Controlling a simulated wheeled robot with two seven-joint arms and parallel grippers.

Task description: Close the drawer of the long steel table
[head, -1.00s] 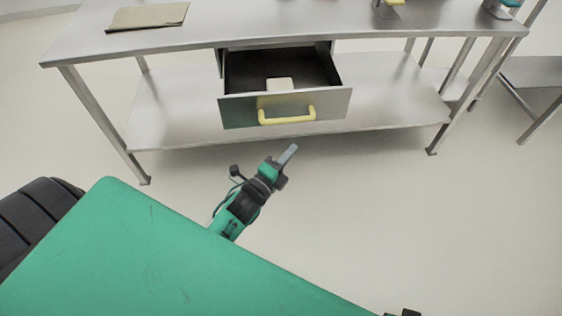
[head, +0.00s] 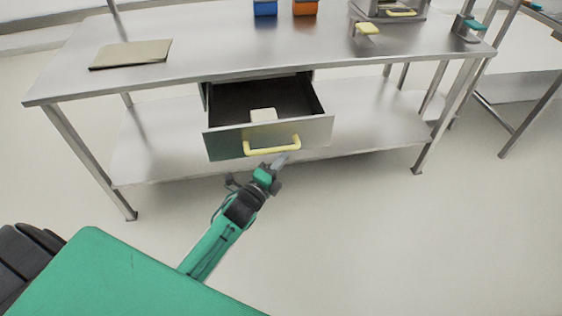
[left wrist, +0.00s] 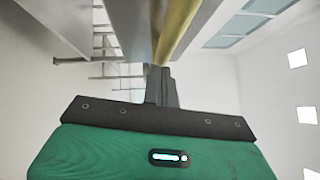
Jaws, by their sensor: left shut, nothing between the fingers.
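The long steel table (head: 225,50) stands in front of me. Its drawer (head: 225,144) is pulled out toward me, with a yellow bar handle (head: 272,148) on its front. A small pale block (head: 263,115) lies inside. My left gripper (head: 280,160) is shut and empty, its fingertips at the lower edge of the drawer front, just below the handle. In the left wrist view the shut fingers (left wrist: 160,85) point at the yellow handle (left wrist: 178,28), close to it. I cannot tell whether they touch. My right gripper is not in view.
On the tabletop are a tan folder (head: 130,54), a blue bin (head: 265,7), an orange bin (head: 305,7) and a yellow-topped item (head: 367,29). A lower shelf (head: 365,120) runs under the table. Another steel table (head: 520,95) stands at right. The floor in front is clear.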

